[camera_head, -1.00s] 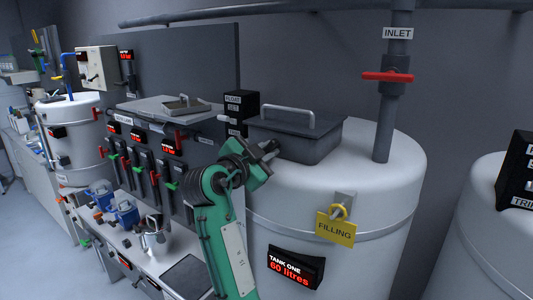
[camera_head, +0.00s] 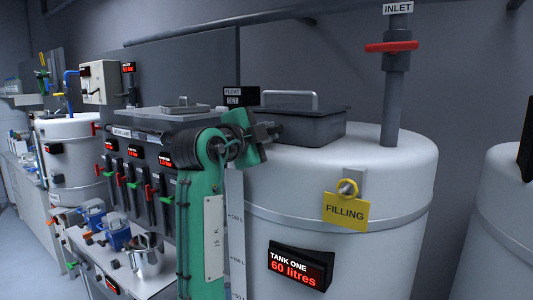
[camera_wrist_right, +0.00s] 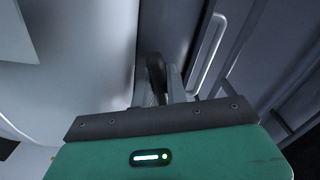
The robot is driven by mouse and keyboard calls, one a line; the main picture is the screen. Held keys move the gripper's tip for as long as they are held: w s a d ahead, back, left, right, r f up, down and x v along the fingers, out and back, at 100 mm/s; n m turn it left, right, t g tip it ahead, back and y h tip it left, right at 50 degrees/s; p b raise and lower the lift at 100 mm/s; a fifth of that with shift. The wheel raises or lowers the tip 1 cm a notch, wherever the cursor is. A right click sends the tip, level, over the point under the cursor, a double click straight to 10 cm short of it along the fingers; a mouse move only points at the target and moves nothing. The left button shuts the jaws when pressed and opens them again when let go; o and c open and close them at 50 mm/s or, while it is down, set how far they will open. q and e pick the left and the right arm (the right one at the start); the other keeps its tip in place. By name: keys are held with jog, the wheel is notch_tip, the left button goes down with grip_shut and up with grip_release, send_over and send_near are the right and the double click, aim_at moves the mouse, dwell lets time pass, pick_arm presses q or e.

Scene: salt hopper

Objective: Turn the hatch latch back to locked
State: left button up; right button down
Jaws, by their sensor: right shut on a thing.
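The hatch (camera_head: 310,127) is a dark grey box-like lid with a pale bar handle (camera_head: 290,93), on top of the white tank (camera_head: 400,185) labelled TANK ONE. In the right wrist view the fingers (camera_wrist_right: 160,88) are shut on a dark, narrow piece (camera_wrist_right: 155,68), which seems to be the latch. The latch's turned position cannot be read. My left gripper is in neither view.
A yellow FILLING tag (camera_head: 346,211) hangs on the tank front above a red 60 litres display (camera_head: 298,266). A black FLOAT SET box (camera_head: 241,96) stands close behind my gripper.

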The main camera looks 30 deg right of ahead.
jog(key=shift+f+m+b, duration=0.25)
jog(key=shift+m+b, duration=0.45)
jog(key=shift+b, duration=0.2)
jog(key=shift+r+m+b, duration=0.25)
jog(key=shift+m+b, duration=0.75)
jog(key=c, duration=1.4)
grip_release()
